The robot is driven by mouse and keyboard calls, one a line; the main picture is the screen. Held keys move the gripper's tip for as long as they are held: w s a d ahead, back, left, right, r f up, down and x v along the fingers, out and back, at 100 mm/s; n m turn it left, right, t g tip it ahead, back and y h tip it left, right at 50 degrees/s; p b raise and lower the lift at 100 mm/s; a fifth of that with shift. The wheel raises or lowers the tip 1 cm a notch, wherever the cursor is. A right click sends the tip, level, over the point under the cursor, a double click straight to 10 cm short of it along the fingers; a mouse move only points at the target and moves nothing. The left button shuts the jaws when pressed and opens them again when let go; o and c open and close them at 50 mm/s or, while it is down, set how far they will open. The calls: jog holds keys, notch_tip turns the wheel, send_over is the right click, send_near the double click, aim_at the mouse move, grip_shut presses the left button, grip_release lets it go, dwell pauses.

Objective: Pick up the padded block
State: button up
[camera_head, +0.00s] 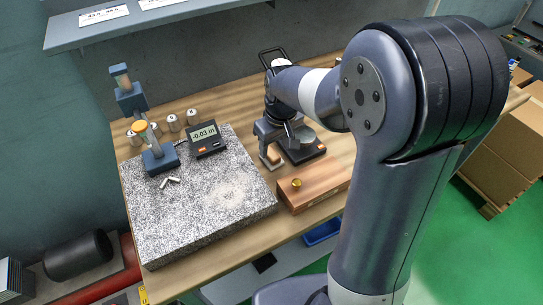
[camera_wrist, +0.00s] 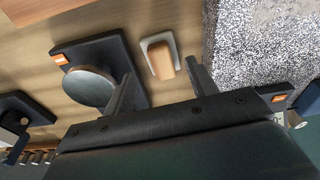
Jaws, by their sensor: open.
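The padded block is a small wooden block with a pale grey pad along one side. In the wrist view the padded block (camera_wrist: 163,61) lies on the wooden bench top, between the granite plate and a black-based stand. My gripper (camera_wrist: 158,70) is open, with one finger to each side of the padded block in that view and nothing held. I cannot tell whether the fingers touch it. In the head view my gripper (camera_head: 269,143) is above the bench beside the granite plate, and the padded block (camera_head: 274,157) shows partly below it.
The speckled granite plate (camera_head: 190,215) is close on the left, bearing a gauge stand (camera_head: 152,140) and a digital readout (camera_head: 207,140). A black-based stand with a round disc (camera_wrist: 90,87) is close to one finger. A wooden box (camera_head: 315,183) with a brass knob is at the front.

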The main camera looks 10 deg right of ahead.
aim_at(272, 153)
jog(key=shift+w+a+f+p, duration=0.1)
jog(key=shift+w+a+f, duration=0.1)
jog(key=shift+f, duration=0.65)
jog(key=shift+w+a+f+p, duration=0.1)
jog(key=shift+w+f+p, duration=0.1)
jog(key=shift+f, duration=0.6)
jog(key=shift+w+a+f+p, duration=0.1)
jog(key=shift+w+f, duration=0.1)
jog(key=shift+f, duration=0.65)
jog(key=c, duration=0.8)
